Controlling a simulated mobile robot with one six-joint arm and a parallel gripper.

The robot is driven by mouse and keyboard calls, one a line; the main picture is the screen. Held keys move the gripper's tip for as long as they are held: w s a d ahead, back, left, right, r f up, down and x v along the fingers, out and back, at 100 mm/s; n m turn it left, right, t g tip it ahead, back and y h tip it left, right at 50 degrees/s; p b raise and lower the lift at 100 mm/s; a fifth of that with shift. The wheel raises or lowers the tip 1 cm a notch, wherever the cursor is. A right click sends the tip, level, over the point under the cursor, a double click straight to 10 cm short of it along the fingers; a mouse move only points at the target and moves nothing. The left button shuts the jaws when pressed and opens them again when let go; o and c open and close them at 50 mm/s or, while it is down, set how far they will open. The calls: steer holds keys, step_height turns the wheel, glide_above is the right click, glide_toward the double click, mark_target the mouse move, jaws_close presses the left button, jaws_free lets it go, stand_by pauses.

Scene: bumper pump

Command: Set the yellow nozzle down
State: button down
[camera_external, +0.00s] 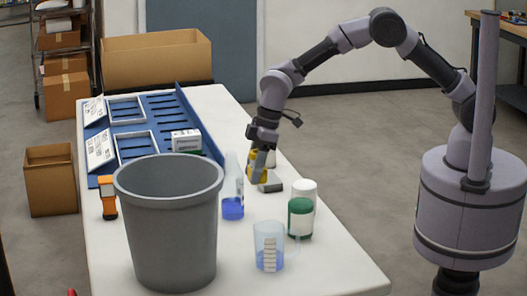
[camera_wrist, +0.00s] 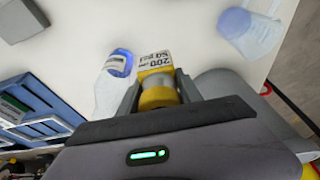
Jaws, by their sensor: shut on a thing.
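The yellow nozzle (camera_external: 252,166) is between the fingers of my gripper (camera_external: 261,168) over the white table. In the wrist view, my gripper (camera_wrist: 158,92) is shut on the nozzle (camera_wrist: 158,98), one finger on each side of it. The nozzle has a grey metallic band, and a white label with black print shows at its far end. In the outside view it is partly hidden by the fingers. Whether its lower end touches the table cannot be told.
A dark grey block (camera_external: 270,187) lies just right of the nozzle. A clear bottle with blue liquid (camera_external: 233,208), a beaker (camera_external: 268,232), a green-and-white jar (camera_external: 301,220) and a grey bin (camera_external: 168,235) stand nearer. A blue rack (camera_external: 195,121) is left. The table's right edge is close.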

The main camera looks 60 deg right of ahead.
steer(key=shift+s+a+f, duration=0.1)
steer(key=shift+s+a, duration=0.35)
steer(key=shift+a, duration=0.25)
glide_above(251, 235)
step_height(251, 235, down, 5)
steer(key=f+b, duration=0.1)
steer(key=f, duration=0.2)
steer(key=f+b, duration=0.1)
steer(key=f, duration=0.2)
steer(key=f+b, duration=0.2)
steer(key=f, duration=0.2)
steer(key=shift+s+d, duration=0.35)
steer(key=shift+f, duration=0.15)
steer(key=c, duration=0.8)
jaws_free()
